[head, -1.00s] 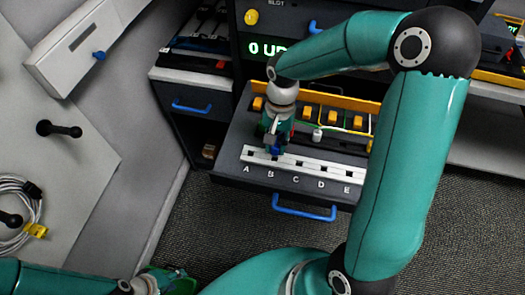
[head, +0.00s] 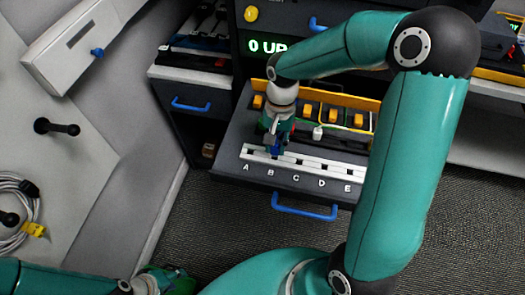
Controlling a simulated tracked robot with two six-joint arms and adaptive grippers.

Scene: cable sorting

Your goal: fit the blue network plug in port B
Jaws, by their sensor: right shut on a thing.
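The blue network plug (head: 276,149) is in the jaws of my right gripper (head: 275,142), which points down. The plug is at the white port strip (head: 322,166), close above port B, the slot over the letter B. Whether its tip touches the slot I cannot tell. Ports A, C, D and E run along the same strip. My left gripper (head: 168,281) is at the bottom edge, far from the strip, partly cut off; its fingers cannot be made out.
Behind the strip, the open drawer (head: 232,160) holds several orange plugs (head: 330,115) and a white plug (head: 318,132). A blue drawer handle (head: 304,208) sticks out in front. A coiled white cable (head: 20,210) hangs on the left wall.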

